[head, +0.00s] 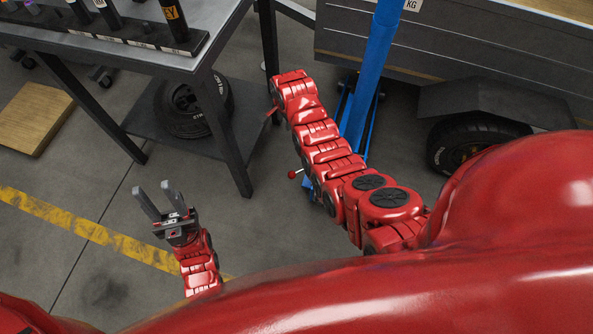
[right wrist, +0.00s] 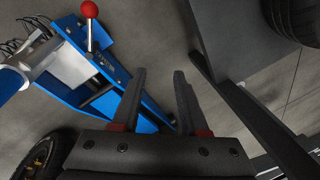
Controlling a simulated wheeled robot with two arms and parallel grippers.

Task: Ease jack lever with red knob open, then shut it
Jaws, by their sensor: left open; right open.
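The jack is blue; its tall post (head: 375,65) stands right of my right arm in the head view, and its blue body (right wrist: 105,75) shows in the right wrist view. Its lever (right wrist: 89,36) has a red knob (right wrist: 89,9) and stands up from the body. In the head view the red knob (head: 292,174) shows just left of my right arm, which hides much of the jack. My right gripper (right wrist: 160,74) is open and empty, with the lever up and left of its fingers, apart from them. My left gripper (head: 152,188) is open and empty over the floor.
A dark workbench (head: 120,50) with tools stands at the upper left, a tyre (head: 190,105) on its lower shelf. A trailer or van side (head: 440,60) with a wheel (head: 470,140) is at the right. A wooden slab (head: 35,118) lies left. Floor around my left gripper is clear.

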